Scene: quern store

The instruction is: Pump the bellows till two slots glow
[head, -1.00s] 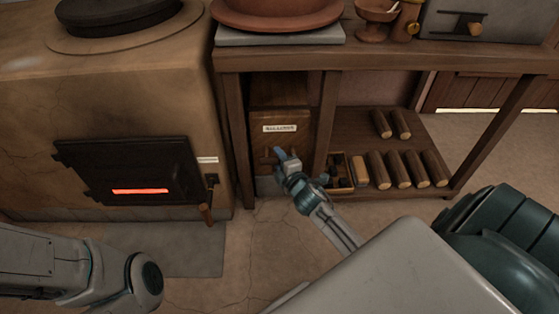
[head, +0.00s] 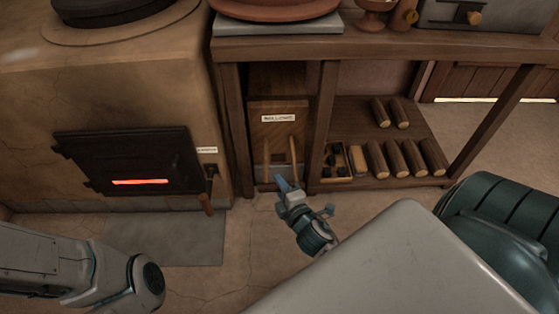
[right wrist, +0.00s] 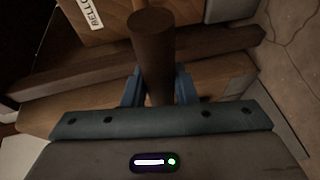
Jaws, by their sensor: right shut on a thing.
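The bellows (head: 264,133), a wooden box with a paper label, stands under the left end of the bench. Two wooden bars reach forward from its front. My right gripper (head: 283,184) is low in front of it. In the right wrist view its blue fingers are shut on a dark round wooden handle (right wrist: 152,45), the bellows handle. The gripper mostly hides this handle in the head view. The stove (head: 100,95) has a dark iron door (head: 105,150) with one slot (head: 140,182) glowing orange-red. My left arm shows at lower left, but its gripper is out of view.
Several logs (head: 398,157) and a small box (head: 333,177) of dark lumps lie on the bench's lower shelf (head: 352,115), right of the bellows. A wooden-handled lever (head: 207,203) hangs beside the stove door. A grey floor plate (head: 165,240) lies in front of the stove.

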